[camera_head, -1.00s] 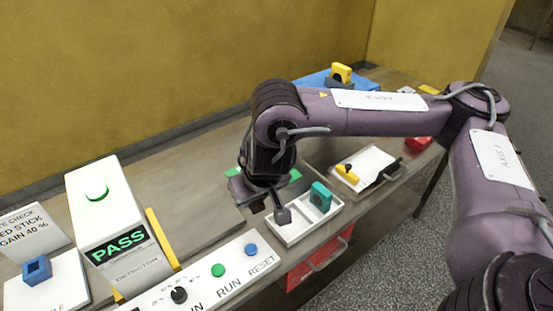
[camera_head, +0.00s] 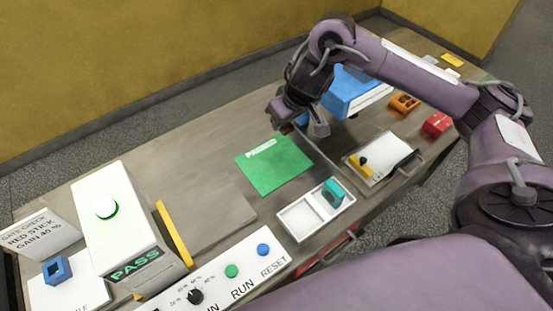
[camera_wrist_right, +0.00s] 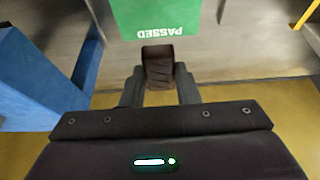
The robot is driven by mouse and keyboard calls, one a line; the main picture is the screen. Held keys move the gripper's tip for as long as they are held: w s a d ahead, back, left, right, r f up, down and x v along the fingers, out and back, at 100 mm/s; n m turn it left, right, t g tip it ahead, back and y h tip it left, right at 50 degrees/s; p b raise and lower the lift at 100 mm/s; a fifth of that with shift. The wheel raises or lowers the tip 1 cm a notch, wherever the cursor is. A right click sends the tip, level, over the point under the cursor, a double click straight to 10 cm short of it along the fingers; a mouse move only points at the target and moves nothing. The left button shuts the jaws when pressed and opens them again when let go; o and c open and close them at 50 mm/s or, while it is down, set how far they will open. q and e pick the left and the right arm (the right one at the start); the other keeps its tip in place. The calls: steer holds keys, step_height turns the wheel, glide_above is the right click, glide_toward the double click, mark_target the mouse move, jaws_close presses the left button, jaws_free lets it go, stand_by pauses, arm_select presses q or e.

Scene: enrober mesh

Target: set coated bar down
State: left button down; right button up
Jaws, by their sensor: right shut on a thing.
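My right gripper (camera_head: 301,124) is above the bench beside the far right edge of a green mat marked PASSED (camera_head: 273,166). In the right wrist view, the right gripper (camera_wrist_right: 159,74) is shut on a dark brown coated bar (camera_wrist_right: 158,62). The bar stands out beyond the fingertips toward the edge of the mat, which also shows in the right wrist view (camera_wrist_right: 185,15). I cannot tell the bar's exact height above the bench. In the head view the bar is mostly hidden by the gripper. My left gripper is not in view.
A white two-compartment tray (camera_head: 297,221) holds a teal block (camera_head: 333,192). A blue box (camera_head: 352,92) stands close behind the right gripper. A white board with a handle (camera_head: 378,158), a PASS detector (camera_head: 120,222) and a button panel (camera_head: 222,279) surround the mat, which is clear.

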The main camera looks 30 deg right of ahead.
steer(key=b, duration=0.7)
glide_above(280, 169)
steer(key=s, duration=0.2)
step_height(280, 169, down, 13)
steer(key=shift+w+d+f, duration=0.15)
steer(key=shift+w+f, duration=0.05)
steer(key=shift+f, duration=0.85)
steer(key=shift+w+f, duration=0.1)
steer(key=shift+f, duration=2.45)
steer(key=shift+f, duration=0.15)
steer(key=o, duration=0.7)
steer(key=shift+o, duration=0.2)
steer(key=p+v, duration=0.1)
steer(key=v, duration=1.1)
steer(key=shift+p, duration=0.4)
